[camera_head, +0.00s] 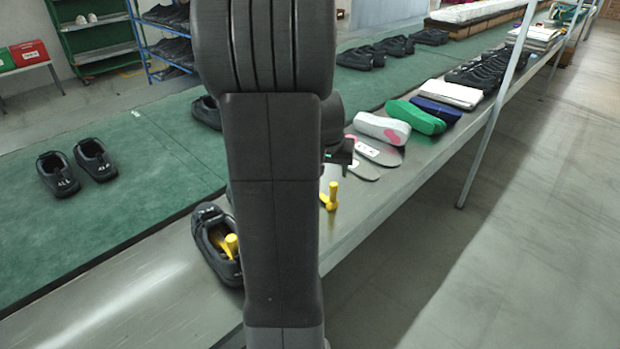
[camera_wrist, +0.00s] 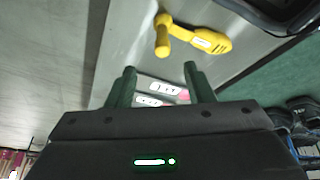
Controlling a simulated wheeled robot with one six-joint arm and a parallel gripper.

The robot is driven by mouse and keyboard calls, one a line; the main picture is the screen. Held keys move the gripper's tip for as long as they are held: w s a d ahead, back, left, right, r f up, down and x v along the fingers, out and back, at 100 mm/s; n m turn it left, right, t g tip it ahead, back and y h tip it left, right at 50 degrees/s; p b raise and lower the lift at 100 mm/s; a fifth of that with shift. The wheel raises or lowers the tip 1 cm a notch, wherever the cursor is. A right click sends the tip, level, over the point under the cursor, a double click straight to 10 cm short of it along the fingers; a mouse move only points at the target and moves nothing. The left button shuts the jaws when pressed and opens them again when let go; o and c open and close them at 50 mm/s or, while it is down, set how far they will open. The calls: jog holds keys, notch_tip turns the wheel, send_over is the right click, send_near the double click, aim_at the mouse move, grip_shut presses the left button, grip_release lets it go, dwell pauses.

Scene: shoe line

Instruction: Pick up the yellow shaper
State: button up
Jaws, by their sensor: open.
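A yellow shaper (camera_head: 332,195) with an upright peg stands on the metal strip, just right of my arm in the head view. In the wrist view the yellow shaper (camera_wrist: 205,41) lies beyond my fingertips, its peg nearest them, with clear space between. My gripper (camera_wrist: 160,68) is open and empty, its two dark green fingers apart. In the head view my gripper (camera_head: 338,165) is partly hidden by my arm and appears above the shaper. A second yellow shaper (camera_head: 231,245) sits inside a black shoe (camera_head: 207,222) at the left of my arm.
Grey insoles (camera_head: 378,151), a white-pink shoe form (camera_head: 382,128) and a green one (camera_head: 415,117) lie farther along the metal strip. Black shoes (camera_head: 95,160) stand on the green belt (camera_head: 140,205). Open floor lies right of the table edge.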

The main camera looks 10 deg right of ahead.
aim_at(334, 191)
jog(key=x, duration=1.4)
jog(key=shift+w+a+r, duration=0.1)
jog(key=shift+w+r, duration=0.05)
jog(key=shift+w, duration=0.15)
grip_shut()
